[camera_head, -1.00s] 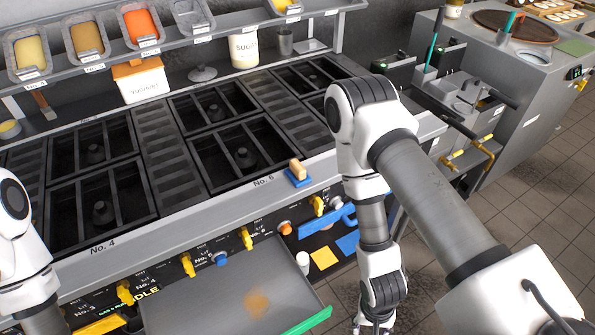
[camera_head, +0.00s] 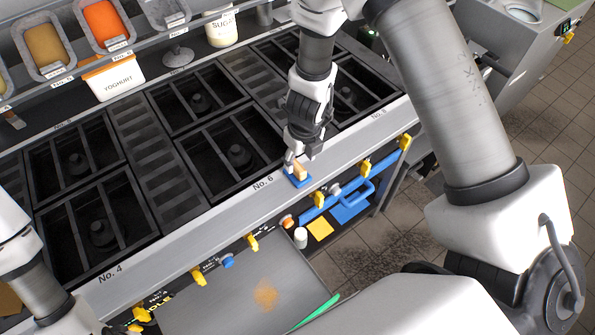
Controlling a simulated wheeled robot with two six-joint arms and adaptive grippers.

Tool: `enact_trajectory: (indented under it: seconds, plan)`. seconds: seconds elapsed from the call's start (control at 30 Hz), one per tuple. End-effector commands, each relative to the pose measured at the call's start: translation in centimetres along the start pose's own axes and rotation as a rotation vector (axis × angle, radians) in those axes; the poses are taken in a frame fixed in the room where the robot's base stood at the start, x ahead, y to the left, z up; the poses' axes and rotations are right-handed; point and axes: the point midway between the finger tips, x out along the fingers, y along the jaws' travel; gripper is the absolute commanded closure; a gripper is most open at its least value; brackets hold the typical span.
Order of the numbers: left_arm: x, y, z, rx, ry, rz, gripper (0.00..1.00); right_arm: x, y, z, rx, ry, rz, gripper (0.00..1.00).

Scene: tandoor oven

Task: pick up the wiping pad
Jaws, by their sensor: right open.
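The wiping pad (camera_head: 297,181) has a blue base and a tan upright handle. It sits on the front steel ledge of the stove, by the "No. 6" label. My right gripper (camera_head: 299,163) is just above it, pointing down, open, with its fingertips at the handle. I cannot tell whether they touch the handle. My left arm shows at the left edge, but its gripper is out of view.
Stove wells with dark grates (camera_head: 240,155) lie behind the ledge. Yellow knobs (camera_head: 252,242) line the front below. A steel tray (camera_head: 225,300) with a brown stain is pulled out at the bottom. A yoghurt tub (camera_head: 113,80) and sugar jar (camera_head: 221,28) stand at the back.

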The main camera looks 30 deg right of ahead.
Motion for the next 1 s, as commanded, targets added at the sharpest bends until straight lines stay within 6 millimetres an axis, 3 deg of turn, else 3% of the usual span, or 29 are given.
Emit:
enact_trajectory:
  seconds: [0.2,0.47,0.5,0.63,1.0]
  plan:
    - [4.0,0.0,-0.1,0.000,0.002,0.000,0.57,4.6,0.1,-0.2,-0.003,0.000,-0.001,0.46]
    - [3.9,0.0,-0.1,0.000,0.003,0.000,0.57,4.7,0.1,-0.1,-0.002,0.000,0.000,0.46]
    - [3.9,0.0,-0.1,0.000,0.002,0.000,0.57,4.7,0.1,-0.1,-0.002,0.000,0.000,0.53]
    - [3.9,0.0,-0.1,0.000,0.002,0.000,0.57,4.7,0.1,-0.1,-0.002,0.000,0.000,0.99]
    - [3.7,0.0,-0.1,0.000,0.002,0.000,0.57,4.5,0.1,-0.1,-0.002,0.001,0.000,1.00]
